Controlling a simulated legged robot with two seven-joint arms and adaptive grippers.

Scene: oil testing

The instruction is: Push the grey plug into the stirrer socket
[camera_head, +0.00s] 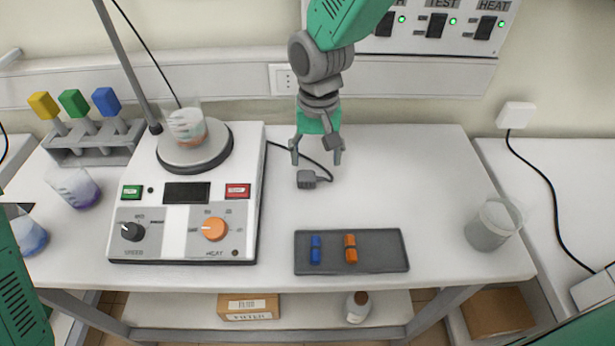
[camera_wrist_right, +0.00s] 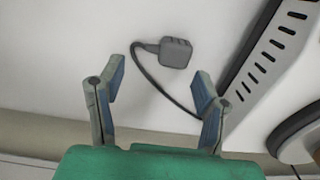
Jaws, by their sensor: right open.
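The grey plug (camera_head: 307,179) lies on the white table just right of the stirrer (camera_head: 185,195), on a dark cable running to the stirrer's side. It also shows in the right wrist view (camera_wrist_right: 175,52), beyond and between the fingertips. A white wall socket (camera_head: 285,80) sits in the trunking behind the table; whether it is the stirrer socket I cannot tell. My right gripper (camera_head: 316,155) is open and empty, pointing down above the plug. Its spread fingers show in the wrist view (camera_wrist_right: 160,85), apart from the plug. My left gripper is out of view; only part of my left arm shows.
A beaker (camera_head: 492,224) stands at the right edge. A beaker (camera_head: 187,126) sits on the stirrer plate. The table right of the plug is clear.

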